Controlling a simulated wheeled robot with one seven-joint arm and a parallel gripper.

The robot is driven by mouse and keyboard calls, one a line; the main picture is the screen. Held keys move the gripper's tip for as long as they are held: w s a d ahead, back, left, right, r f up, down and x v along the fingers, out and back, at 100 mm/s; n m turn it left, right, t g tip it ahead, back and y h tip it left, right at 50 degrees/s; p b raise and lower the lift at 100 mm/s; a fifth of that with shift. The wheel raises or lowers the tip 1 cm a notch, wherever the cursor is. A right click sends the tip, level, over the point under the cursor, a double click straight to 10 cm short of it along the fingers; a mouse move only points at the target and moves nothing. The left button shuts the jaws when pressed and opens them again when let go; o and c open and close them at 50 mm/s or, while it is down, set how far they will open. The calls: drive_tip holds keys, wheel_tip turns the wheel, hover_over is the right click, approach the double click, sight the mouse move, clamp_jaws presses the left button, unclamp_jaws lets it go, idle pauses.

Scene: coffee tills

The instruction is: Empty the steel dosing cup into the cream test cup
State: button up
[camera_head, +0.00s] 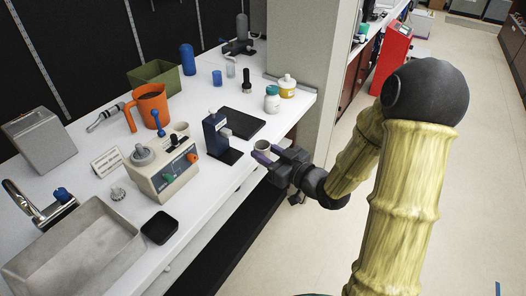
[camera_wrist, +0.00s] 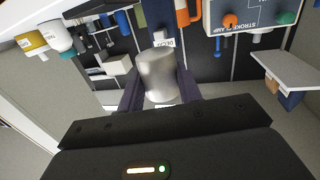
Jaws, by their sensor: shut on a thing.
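The steel dosing cup (camera_wrist: 160,76) is between the two fingers of my gripper (camera_wrist: 160,92) in the wrist view. In the head view the cup (camera_head: 262,146) shows small and grey, seemingly upright, with my gripper (camera_head: 266,157) shut on it just off the counter's front edge. Its contents cannot be seen. A small cream cup (camera_head: 181,128) stands behind the beige control box, partly hidden; it looks like the cream test cup, but I cannot be sure. It is well left of my gripper, apart from it.
A dark blue stand (camera_head: 215,135) stands between my gripper and the beige control box (camera_head: 165,172). A black tray (camera_head: 242,122), an orange jug (camera_head: 151,106) and white bottles (camera_head: 272,100) are on the counter behind. A grey sink (camera_head: 75,250) and a black dish (camera_head: 160,228) are at the left.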

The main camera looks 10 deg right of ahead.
drive_tip(key=w+d+f+m+t+h, duration=0.1)
drive_tip(key=w+d+f+m+h, duration=0.1)
drive_tip(key=f, duration=0.7)
drive_tip(key=w+d+f+m+t+h, duration=0.1)
drive_tip(key=d+f+h, duration=0.3)
drive_tip(key=f, duration=0.5)
drive_tip(key=d+m+t, duration=0.1)
drive_tip(key=d, duration=0.1)
drive_tip(key=shift+w+d+m, duration=0.35)
drive_tip(key=shift+w+m, duration=0.05)
drive_tip(key=shift+w, duration=0.1)
